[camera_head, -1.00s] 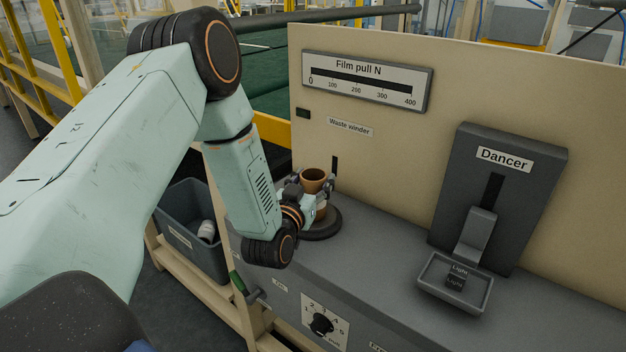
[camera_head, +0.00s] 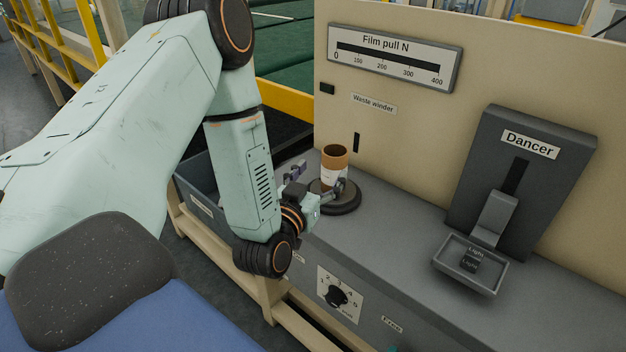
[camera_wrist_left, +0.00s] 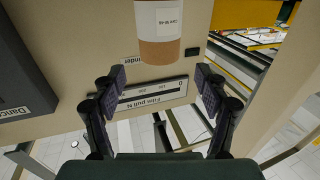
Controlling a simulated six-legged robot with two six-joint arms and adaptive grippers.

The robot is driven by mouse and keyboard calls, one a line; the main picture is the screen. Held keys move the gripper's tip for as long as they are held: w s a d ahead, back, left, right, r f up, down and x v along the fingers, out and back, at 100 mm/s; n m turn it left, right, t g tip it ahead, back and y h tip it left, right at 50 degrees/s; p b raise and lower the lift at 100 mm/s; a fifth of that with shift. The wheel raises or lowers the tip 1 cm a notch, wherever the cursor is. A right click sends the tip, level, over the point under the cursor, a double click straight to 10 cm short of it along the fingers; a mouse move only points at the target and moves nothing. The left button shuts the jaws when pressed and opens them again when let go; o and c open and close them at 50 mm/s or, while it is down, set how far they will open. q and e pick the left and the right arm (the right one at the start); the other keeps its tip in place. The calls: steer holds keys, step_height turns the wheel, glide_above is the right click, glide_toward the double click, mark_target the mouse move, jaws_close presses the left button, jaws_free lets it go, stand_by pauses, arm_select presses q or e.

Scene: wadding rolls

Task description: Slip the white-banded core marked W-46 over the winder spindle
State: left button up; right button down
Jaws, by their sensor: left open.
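The brown core (camera_head: 335,156) with a white band stands upright on the dark round base (camera_head: 345,203) under the "Waste winder" sign. The spindle itself is hidden, apparently inside the core. In the left wrist view the core (camera_wrist_left: 157,50) shows at the top, with a small label on its band that seems to read Core W-46. My left gripper (camera_head: 316,179) is open, on the near left side of the core. In the wrist view its fingers (camera_wrist_left: 155,90) are spread wide with nothing between them, and the core lies beyond their tips. My right gripper is not in view.
A tan panel with the film pull gauge (camera_head: 394,59) rises behind the base. The Dancer unit (camera_head: 530,165) and its tray (camera_head: 470,266) of small weights stand to the right. A grey bin (camera_head: 200,190) is at the left, partly behind my arm. The grey top between is clear.

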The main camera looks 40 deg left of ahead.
arm_select(q)
steer(key=shift+v, duration=1.75)
